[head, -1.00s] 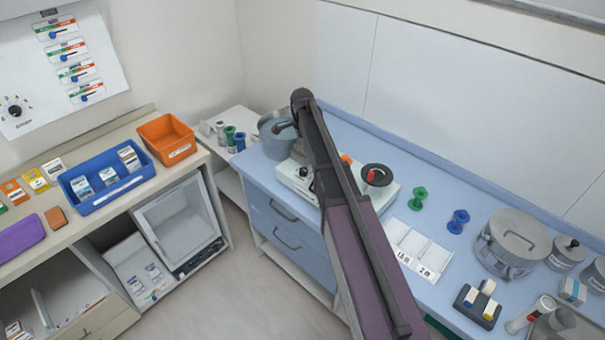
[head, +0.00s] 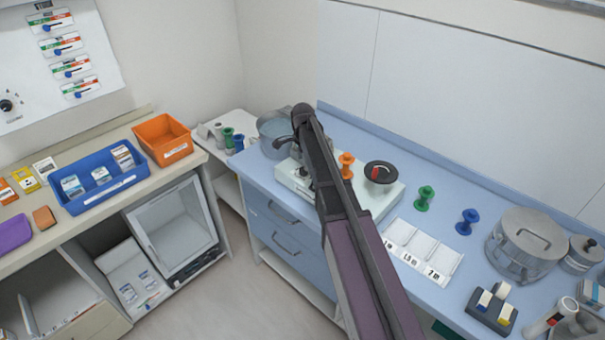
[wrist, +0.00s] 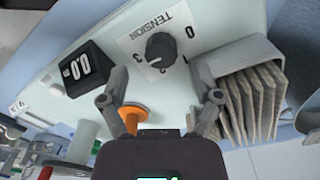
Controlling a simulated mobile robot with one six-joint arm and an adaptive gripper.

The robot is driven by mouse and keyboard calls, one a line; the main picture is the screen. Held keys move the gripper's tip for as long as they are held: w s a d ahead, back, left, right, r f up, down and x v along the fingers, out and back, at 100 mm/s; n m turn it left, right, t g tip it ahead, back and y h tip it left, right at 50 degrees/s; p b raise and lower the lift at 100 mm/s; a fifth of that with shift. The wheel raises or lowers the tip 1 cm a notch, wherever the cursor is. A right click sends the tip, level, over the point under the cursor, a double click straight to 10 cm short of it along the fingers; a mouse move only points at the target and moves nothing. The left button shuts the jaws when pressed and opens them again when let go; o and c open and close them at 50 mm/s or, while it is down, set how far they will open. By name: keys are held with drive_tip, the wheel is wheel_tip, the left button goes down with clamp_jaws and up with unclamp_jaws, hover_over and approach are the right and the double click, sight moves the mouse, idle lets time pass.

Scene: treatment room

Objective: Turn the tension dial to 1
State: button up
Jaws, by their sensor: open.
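The tension dial (wrist: 161,50) is a dark round knob on a pale panel under the word TENSION in the wrist view. Printed marks surround it, some partly hidden; I cannot tell which one its pointer faces. My gripper (wrist: 163,92) is open, its two fingers spread below the dial in the picture, with nothing between them at the tips. I see no contact with the dial. A black display (wrist: 76,70) reading 0.0 is left of the dial. In the head view, the pale device (head: 384,199) stands on the blue counter, and my arm hides part of it and the dial.
An orange spool (wrist: 131,116) stands close to the left finger. Brown pleated sheets (wrist: 250,95) in a grey holder are near the right finger.

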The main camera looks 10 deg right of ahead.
sight(303, 169)
drive_tip(key=shift+f+b, duration=1.35)
drive_tip(key=shift+f, duration=0.25)
drive_tip(key=shift+s, duration=0.1)
clamp_jaws()
